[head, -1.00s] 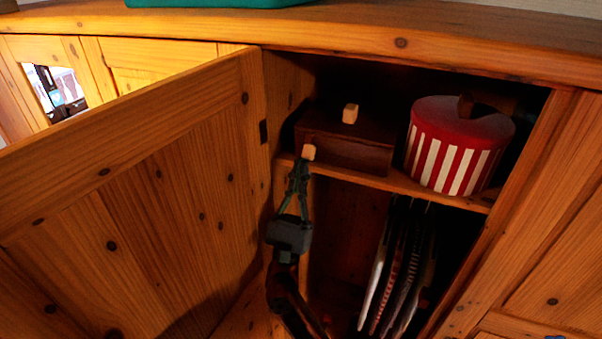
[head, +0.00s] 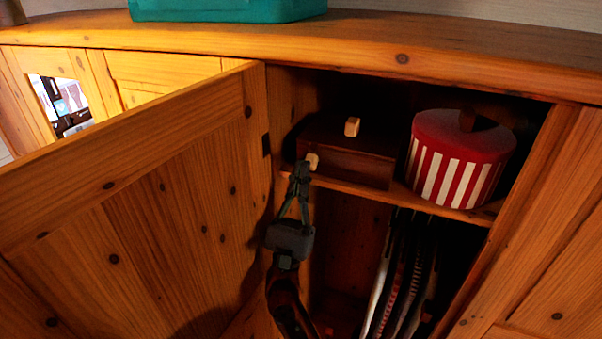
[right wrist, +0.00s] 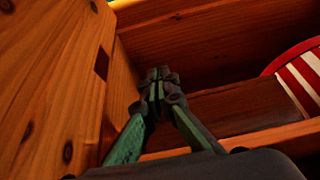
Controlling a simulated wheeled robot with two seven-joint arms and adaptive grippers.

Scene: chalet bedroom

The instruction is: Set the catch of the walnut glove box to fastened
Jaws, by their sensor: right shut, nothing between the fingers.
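The walnut glove box (head: 365,168) is a dark brown box on the cupboard's upper shelf, and it also shows in the right wrist view (right wrist: 240,108). A pale block (head: 352,127) stands on its top. A second pale block (head: 312,161) is at its front left end; I cannot tell if this is the catch or how it is set. My right gripper (head: 302,168) is shut and empty, its tips right at this front block and partly covering it. In the right wrist view the closed fingertips (right wrist: 157,78) hide that spot. My left gripper is out of view.
A red-and-white striped round box (head: 457,160) stands right of the glove box. The open cupboard door (head: 150,210) is close on the left. Thin upright items (head: 400,275) fill the space below the shelf (head: 440,208). A teal object (head: 225,8) is on top.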

